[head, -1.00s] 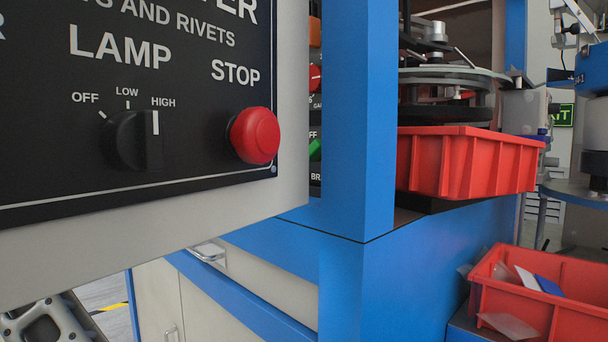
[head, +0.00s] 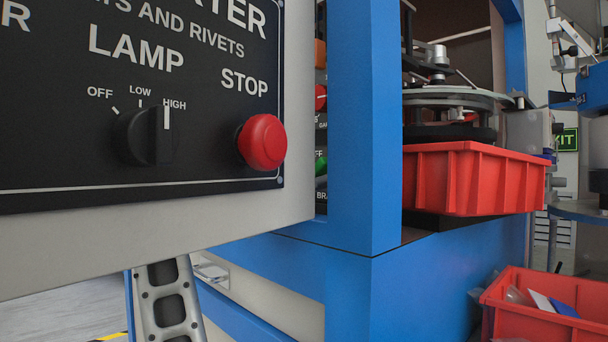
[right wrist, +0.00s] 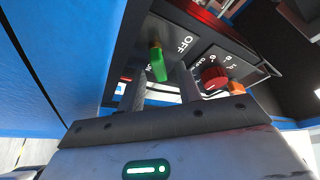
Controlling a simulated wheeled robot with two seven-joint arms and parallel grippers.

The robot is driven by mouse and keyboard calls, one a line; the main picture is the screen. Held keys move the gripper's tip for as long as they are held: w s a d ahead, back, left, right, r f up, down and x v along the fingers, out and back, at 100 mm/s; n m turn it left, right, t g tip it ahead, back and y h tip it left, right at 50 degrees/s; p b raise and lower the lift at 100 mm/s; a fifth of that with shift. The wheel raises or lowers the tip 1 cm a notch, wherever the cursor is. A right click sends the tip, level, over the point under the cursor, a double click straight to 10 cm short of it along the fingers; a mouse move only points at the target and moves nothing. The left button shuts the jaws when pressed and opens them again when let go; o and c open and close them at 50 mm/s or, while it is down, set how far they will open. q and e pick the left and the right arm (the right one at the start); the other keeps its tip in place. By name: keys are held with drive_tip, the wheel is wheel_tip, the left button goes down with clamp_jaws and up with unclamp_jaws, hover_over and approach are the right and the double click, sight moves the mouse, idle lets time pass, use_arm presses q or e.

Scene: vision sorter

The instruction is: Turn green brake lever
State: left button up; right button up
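The green brake lever (head: 321,165) shows as a sliver in the head view, between the lamp panel's edge and a blue post. In the right wrist view the green lever (right wrist: 157,62) stands out from a black panel below the word OFF. My right gripper (right wrist: 160,82) is open, its two fingers apart. The lever lies between the fingers in the picture, near their tips; I cannot tell whether they touch it. The gripper's fingers are hidden in the head view, where a pierced metal part of my arm shows under the lamp panel. My left gripper is not in view.
A red knob (right wrist: 214,77) and an orange part (right wrist: 235,88) sit beside the lever. The lamp panel (head: 60,240) with a red stop button (head: 262,142) blocks the near left. A blue post (head: 364,130) stands close to the lever. Red bins (head: 475,180) are at right.

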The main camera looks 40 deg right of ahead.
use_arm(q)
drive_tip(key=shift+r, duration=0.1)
use_arm(e)
clamp_jaws()
